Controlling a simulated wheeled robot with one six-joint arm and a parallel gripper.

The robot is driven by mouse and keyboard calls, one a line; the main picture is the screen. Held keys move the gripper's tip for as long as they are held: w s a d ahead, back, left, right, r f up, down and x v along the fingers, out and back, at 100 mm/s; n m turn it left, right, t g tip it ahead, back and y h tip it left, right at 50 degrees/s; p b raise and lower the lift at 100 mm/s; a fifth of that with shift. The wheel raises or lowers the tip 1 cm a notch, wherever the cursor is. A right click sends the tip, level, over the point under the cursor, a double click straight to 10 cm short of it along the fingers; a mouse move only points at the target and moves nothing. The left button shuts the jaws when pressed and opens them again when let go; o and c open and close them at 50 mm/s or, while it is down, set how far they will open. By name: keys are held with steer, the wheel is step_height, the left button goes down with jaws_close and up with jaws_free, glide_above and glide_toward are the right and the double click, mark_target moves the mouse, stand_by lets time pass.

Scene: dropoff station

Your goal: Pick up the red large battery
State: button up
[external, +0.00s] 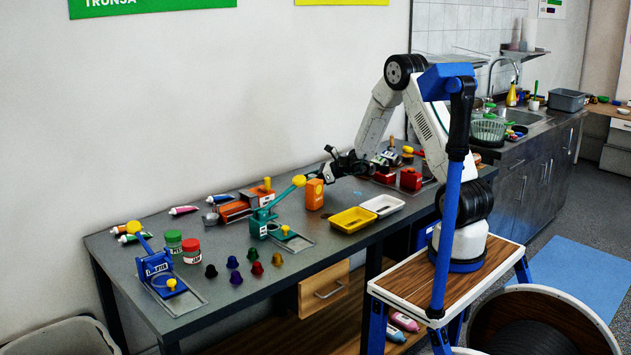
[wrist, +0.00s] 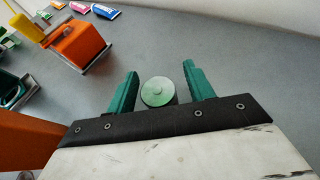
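An upright round object (wrist: 158,92) with a pale green-grey disc top and a small raised centre, like a battery end, stands between the fingers in the wrist view. Its side is mostly hidden and I see no red on it, so I cannot tell whether it is the red large battery. My gripper (wrist: 160,68) is open, one green finger on each side with a gap to the object. In the external view my gripper (external: 326,166) is low over the table behind the orange box; the round object is not clearly visible there.
The orange box (external: 314,194) stands close to my gripper. The teal lever press (external: 264,222) and the orange device (external: 235,210) are to the left. Yellow (external: 353,220) and white (external: 382,206) trays lie in front; red boxes (external: 411,179) stand right. Grey tabletop behind the object is clear.

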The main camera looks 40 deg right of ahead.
steer(key=c, duration=1)
